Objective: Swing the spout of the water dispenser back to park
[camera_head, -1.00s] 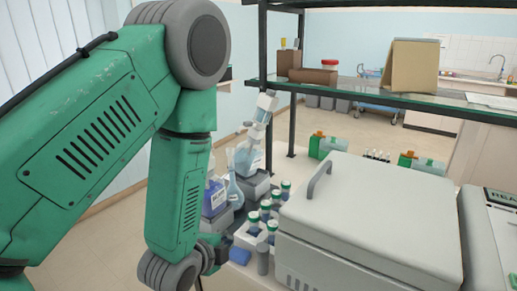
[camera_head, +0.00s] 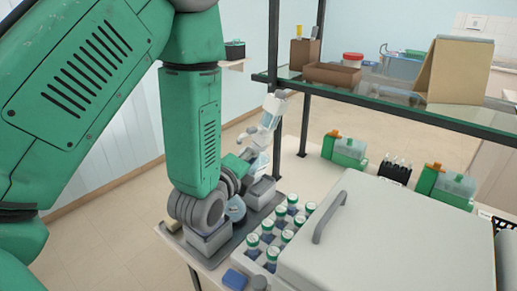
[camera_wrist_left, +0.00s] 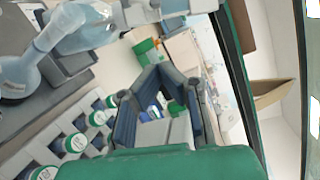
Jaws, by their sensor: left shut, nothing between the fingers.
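The water dispenser stands behind my left wrist in the head view, with its white head (camera_head: 271,110) tilted above a clear body and a small spout-like part (camera_head: 246,134) pointing left. In the left wrist view its pale bottle (camera_wrist_left: 75,25) and white head (camera_wrist_left: 150,12) lie across the upper left. My left gripper (camera_wrist_left: 172,72) is shut and empty, beside the dispenser with a visible gap in the wrist view. In the head view my arm hides most of the gripper and the dispenser's lower part. My right gripper is not in view.
A rack of several green-and-white-capped bottles (camera_head: 268,226) stands in front of the dispenser. A large white lidded machine (camera_head: 400,235) with a grey handle fills the right. A glass shelf (camera_head: 375,94) on dark posts runs above. A glass flask (camera_wrist_left: 18,75) is close by in the wrist view.

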